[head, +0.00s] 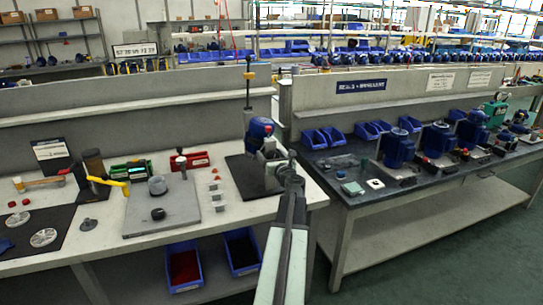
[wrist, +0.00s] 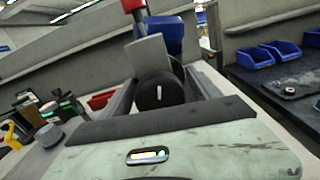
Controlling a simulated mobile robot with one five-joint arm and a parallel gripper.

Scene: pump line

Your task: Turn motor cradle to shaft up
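The blue motor (head: 261,129) sits in a grey cradle fixture on the black mat at the right end of the left bench. In the wrist view the motor (wrist: 166,34) is partly hidden behind a tilted grey plate (wrist: 150,56). A round black knob (wrist: 160,93) with a white mark faces me below that plate. My gripper (wrist: 165,80) reaches the fixture from the front, its grey fingers apart on either side of the knob. I cannot tell whether either finger touches it. In the head view my arm hides the fixture's lower front.
An upright lever (head: 249,75) rises behind the motor. A grey plate with a round part (head: 158,186), several small parts and a red bin (head: 189,161) lie to the left. The right bench (head: 345,203) stands close by, with a gap between the benches.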

